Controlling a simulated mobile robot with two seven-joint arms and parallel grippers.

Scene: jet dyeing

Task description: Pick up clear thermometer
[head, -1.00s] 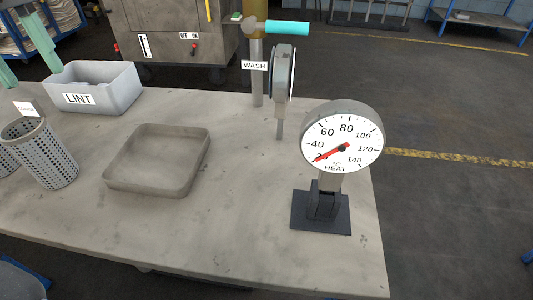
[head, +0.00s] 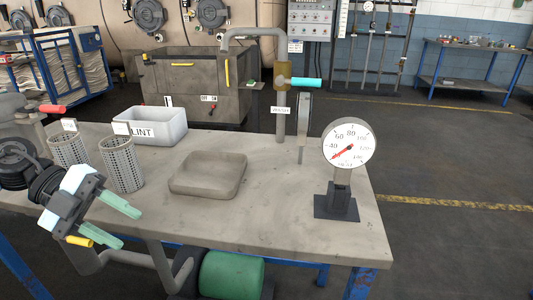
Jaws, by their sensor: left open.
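A round white dial thermometer (head: 350,143) stands upright in a dark block stand (head: 337,205) at the right end of the table. My left gripper (head: 129,230) is open and empty, with teal fingers, at the table's front left, far from both. My right gripper is not in view.
A shallow grey tray (head: 208,190) lies mid-table. Two perforated baskets (head: 122,170) and a white LINT bin (head: 172,128) are at the left. A pipe with a cyan-handled valve (head: 304,82) and WASH label rises at the back. The table front between tray and stand is clear.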

